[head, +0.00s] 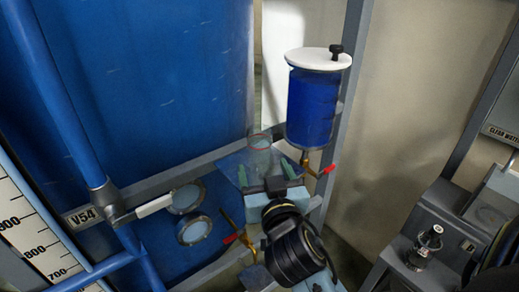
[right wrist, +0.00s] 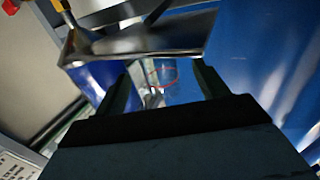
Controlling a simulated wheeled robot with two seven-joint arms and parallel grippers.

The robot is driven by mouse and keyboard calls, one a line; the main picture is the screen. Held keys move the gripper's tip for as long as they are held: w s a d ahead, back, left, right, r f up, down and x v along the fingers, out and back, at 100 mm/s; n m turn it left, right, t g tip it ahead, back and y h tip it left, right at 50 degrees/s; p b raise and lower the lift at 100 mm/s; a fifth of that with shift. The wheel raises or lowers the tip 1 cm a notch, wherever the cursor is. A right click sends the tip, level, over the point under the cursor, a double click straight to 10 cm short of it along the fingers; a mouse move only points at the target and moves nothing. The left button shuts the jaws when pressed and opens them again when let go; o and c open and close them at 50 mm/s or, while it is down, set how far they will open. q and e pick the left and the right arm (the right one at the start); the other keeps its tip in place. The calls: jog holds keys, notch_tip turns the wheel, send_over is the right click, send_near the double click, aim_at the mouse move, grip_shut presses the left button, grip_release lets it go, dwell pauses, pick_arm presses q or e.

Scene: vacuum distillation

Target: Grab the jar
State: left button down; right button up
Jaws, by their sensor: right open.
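The jar (head: 260,142) is clear glass with a red ring near its rim. It stands on a blue-grey shelf plate (head: 232,166) in front of the blue tank. My right gripper (head: 267,172) is open, its two green fingers pointing toward the jar from the near side. In the right wrist view the jar's red ring (right wrist: 163,85) appears between the two spread fingers (right wrist: 163,93). The fingers do not appear to touch the jar, though its lower part is hard to make out. My left gripper is not in view.
A blue canister (head: 312,105) with a white lid stands right of the jar. Below it is a brass valve with a red handle (head: 326,169). Another red-handled valve (head: 231,239) sits lower left. A large blue tank (head: 130,90) fills the left; a grey post rises behind the canister.

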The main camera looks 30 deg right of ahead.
aim_at(262, 158)
jog(key=shift+w+d, duration=0.3)
jog(key=shift+w, duration=0.35)
jog(key=x, duration=0.1)
jog(key=p+x, duration=0.1)
jog(key=x, duration=0.2)
jog(key=shift+d+r+p, duration=0.2)
jog(key=shift+r+p, duration=0.15)
jog(key=shift+p, duration=0.05)
jog(key=shift+w+d+f, duration=0.1)
jog(key=shift+w+d, duration=0.05)
jog(key=shift+w, duration=0.35)
jog(key=c, duration=1.1)
